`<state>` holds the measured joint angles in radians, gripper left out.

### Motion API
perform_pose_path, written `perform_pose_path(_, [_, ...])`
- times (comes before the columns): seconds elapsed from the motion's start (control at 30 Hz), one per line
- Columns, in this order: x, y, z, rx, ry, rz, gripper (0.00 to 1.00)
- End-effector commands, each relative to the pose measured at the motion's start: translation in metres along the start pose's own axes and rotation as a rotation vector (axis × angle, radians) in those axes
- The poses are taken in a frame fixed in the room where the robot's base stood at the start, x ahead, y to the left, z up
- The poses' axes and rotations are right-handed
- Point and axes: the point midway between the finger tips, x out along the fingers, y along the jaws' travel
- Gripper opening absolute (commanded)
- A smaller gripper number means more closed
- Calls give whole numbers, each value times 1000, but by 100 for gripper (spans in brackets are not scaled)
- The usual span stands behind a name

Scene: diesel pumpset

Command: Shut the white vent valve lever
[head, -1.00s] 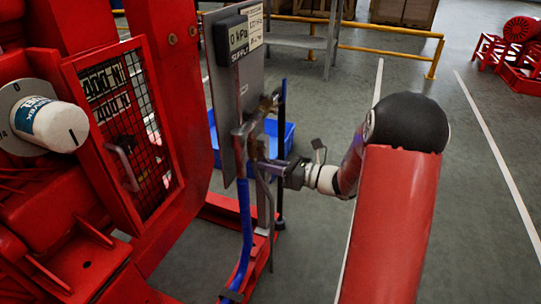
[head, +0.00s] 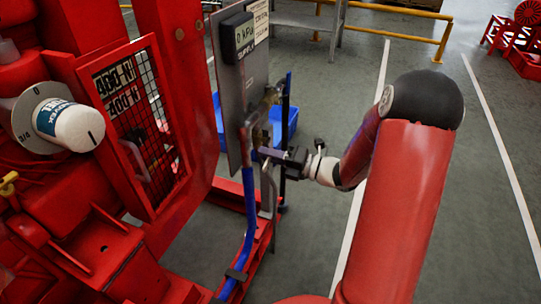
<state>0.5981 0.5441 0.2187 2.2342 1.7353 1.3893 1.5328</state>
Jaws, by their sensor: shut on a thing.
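The vent valve sits among brass and grey fittings (head: 266,108) at the lower right edge of the grey gauge panel. The white lever (head: 265,152) shows only as a short pale bar below these fittings, lying nearly level and pointing toward my gripper. My gripper (head: 275,156) reaches in from the right and is shut on the lever's end. Its dark jaws hide most of the grip. I cannot tell the lever's exact angle to its pipe.
A blue hose (head: 250,205) runs down just left of my gripper. A red machine frame (head: 190,60) with a mesh guard (head: 148,115) fills the left. A blue bin (head: 291,122) stands behind. Open floor lies to the right.

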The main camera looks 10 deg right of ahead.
Motion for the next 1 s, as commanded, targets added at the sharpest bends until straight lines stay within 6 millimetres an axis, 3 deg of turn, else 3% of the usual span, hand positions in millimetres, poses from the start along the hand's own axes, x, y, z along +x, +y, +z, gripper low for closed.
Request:
perform_pose_path(0.43, [0,11,2,284,-2,-1,0])
perform_pose_path(1.0, [0,13,3,351,-2,-1,0])
